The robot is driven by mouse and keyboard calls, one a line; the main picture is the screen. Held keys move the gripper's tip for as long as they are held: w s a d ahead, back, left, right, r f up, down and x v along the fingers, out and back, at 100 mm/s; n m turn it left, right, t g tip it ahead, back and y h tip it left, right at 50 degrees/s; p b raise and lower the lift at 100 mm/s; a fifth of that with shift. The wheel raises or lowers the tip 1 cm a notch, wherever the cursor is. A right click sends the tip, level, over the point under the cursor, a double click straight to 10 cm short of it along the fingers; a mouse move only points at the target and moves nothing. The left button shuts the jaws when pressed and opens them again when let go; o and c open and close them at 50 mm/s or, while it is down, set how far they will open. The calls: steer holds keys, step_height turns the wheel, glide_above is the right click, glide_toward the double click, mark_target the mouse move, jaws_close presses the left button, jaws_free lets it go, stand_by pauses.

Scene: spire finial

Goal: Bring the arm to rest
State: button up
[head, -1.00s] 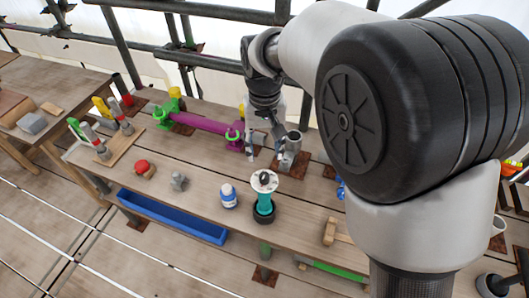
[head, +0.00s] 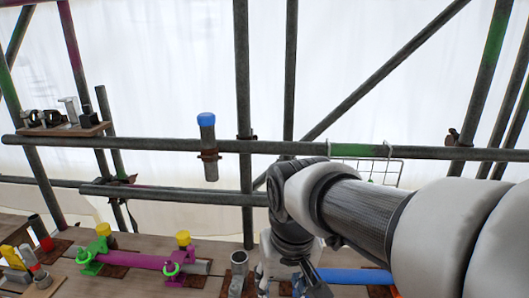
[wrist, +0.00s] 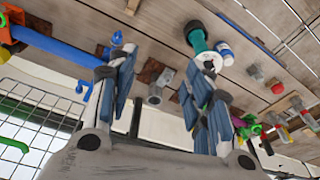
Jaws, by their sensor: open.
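My arm (head: 365,210) reaches in from the right of the head view, with its wrist bent down above the bench at the bottom. My gripper (wrist: 160,78) is open and empty in the wrist view, its two blue-padded fingers spread apart with bare space between. In the head view the gripper is at the bottom edge and partly cut off. A short grey pipe socket (wrist: 156,94) shows beyond the fingers in the wrist view, apart from them.
In the head view, a magenta pipe with green clamps (head: 138,261) lies on the bench left of my gripper. A blue-capped tube (head: 207,145) is on the scaffold rail. A wire basket (head: 368,172) hangs behind my arm. A teal-bodied item (wrist: 197,40) stands on the bench in the wrist view.

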steer(key=s+d+f+m+t+b, duration=0.2)
steer(key=s+d+f+b, duration=0.2)
steer(key=s+d, duration=0.7)
steer(key=s+f, duration=0.1)
steer(key=s, duration=0.1)
steer(key=shift+s+f+t+h, duration=0.15)
steer(key=shift+s+t+h, duration=0.15)
